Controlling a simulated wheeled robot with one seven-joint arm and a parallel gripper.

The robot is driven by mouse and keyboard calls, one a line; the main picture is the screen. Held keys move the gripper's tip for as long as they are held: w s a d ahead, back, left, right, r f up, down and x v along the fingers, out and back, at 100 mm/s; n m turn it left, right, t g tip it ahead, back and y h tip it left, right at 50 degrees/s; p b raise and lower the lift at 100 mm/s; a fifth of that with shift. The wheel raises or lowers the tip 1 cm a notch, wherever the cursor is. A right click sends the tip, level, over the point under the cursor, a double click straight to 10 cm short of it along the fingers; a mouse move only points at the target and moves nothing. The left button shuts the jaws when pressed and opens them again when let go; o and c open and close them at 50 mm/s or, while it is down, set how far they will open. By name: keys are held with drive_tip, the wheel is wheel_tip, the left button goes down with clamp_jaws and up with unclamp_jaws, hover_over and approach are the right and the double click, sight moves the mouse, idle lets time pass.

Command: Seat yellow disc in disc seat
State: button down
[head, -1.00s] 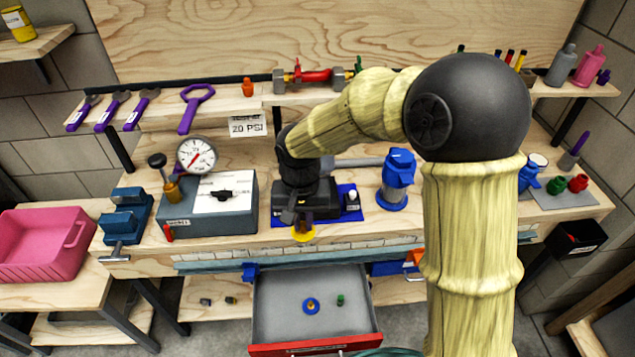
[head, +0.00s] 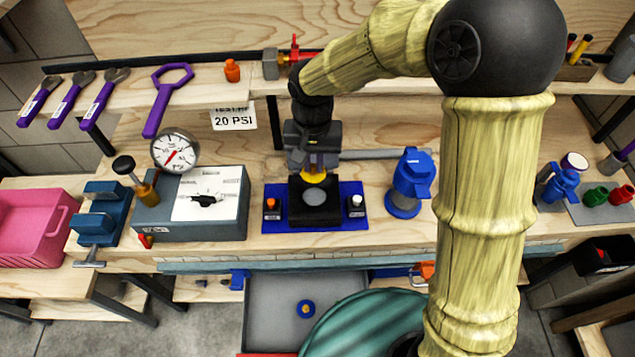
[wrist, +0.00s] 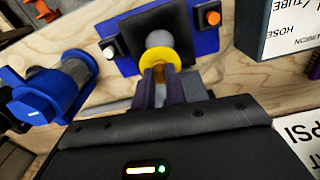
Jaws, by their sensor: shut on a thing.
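My gripper (head: 314,168) is shut on the yellow disc (head: 314,177) and holds it at the back edge of the black block with the round grey disc seat (head: 315,196). In the wrist view the yellow disc (wrist: 160,62) lies between my fingertips (wrist: 161,72) and partly overlaps the grey round seat (wrist: 159,39). The seat is in a black block on a blue plate (head: 352,217). Whether the disc touches the block cannot be told.
An orange-topped post (head: 271,204) and a white-topped post (head: 356,202) flank the block. A grey tester box (head: 213,222) stands left, a blue filter housing (head: 408,185) right.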

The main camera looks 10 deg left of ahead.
sight(314, 172)
drive_tip(key=shift+w, duration=0.2)
wheel_tip(314, 172, down, 6)
drive_tip(key=shift+f, duration=0.1)
idle(0.4)
drive_tip(key=shift+s, duration=0.1)
drive_tip(key=shift+f, duration=1.85)
